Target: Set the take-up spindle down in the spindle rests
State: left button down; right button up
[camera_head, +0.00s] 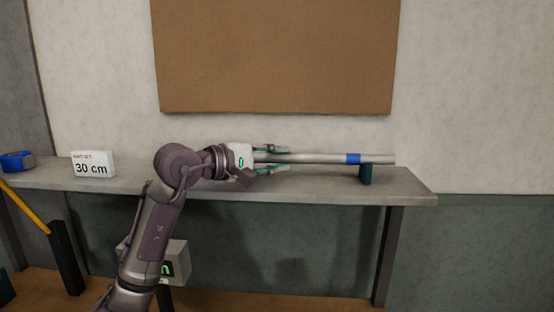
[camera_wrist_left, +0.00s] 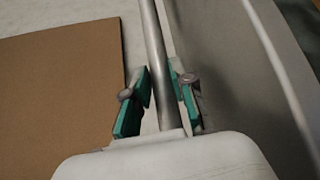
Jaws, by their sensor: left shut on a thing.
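The take-up spindle is a long silver rod (camera_head: 320,158) with a blue band near its right end. It lies about level above the grey shelf in the head view. My left gripper (camera_head: 275,161) is shut on its left part. In the left wrist view the rod (camera_wrist_left: 153,40) runs between the green-padded fingers (camera_wrist_left: 159,92). No second rest can be made out. My right gripper is not in view.
The grey shelf (camera_head: 330,189) ends at the right. A white "30 cm" sign (camera_head: 92,164) and a blue tape-measure-like object (camera_head: 17,161) stand at its left. A brown board (camera_head: 275,55) hangs on the wall behind. A yellow bar (camera_head: 24,205) leans at the far left.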

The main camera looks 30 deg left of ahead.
pick_arm(q)
jog(key=c, duration=0.9)
grip_release()
jog(key=shift+s, duration=0.1)
jog(key=shift+s, duration=0.15)
jog(key=v, duration=1.1)
jog(key=shift+s, duration=0.35)
jog(key=shift+a, duration=0.1)
